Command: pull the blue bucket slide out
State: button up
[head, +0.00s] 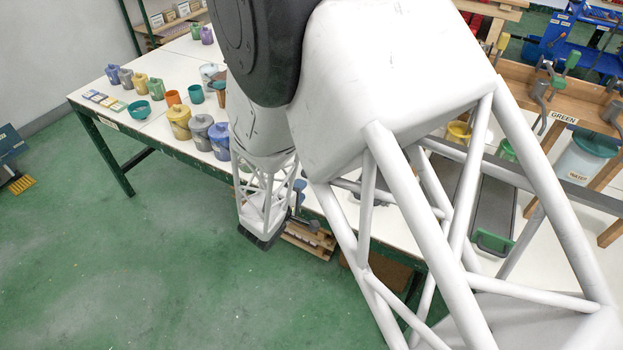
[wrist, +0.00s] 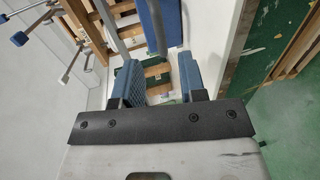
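In the wrist view my gripper (wrist: 158,78) is open, with its two blue ribbed fingers apart and no object held between them. Wooden slats (wrist: 158,72) show beyond the gap. A flat blue part (wrist: 170,22) with a grey bar beside it lies ahead of the fingers; I cannot tell whether it is the blue bucket slide. In the head view my arm covers the middle of the bench, and I cannot make out the blue slide there. A slide with a green handle (head: 491,243) shows at the right.
The white bench (head: 160,82) carries several lidded pots, including a blue one (head: 219,140), and a teal bowl (head: 139,109). A wooden rack labelled GREEN (head: 563,117) and a WATER tub (head: 583,160) stand at the right. The green floor (head: 130,260) in front is clear.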

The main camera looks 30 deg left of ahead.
jog(key=shift+w, duration=0.15)
jog(key=shift+x, duration=3.75)
grip_shut()
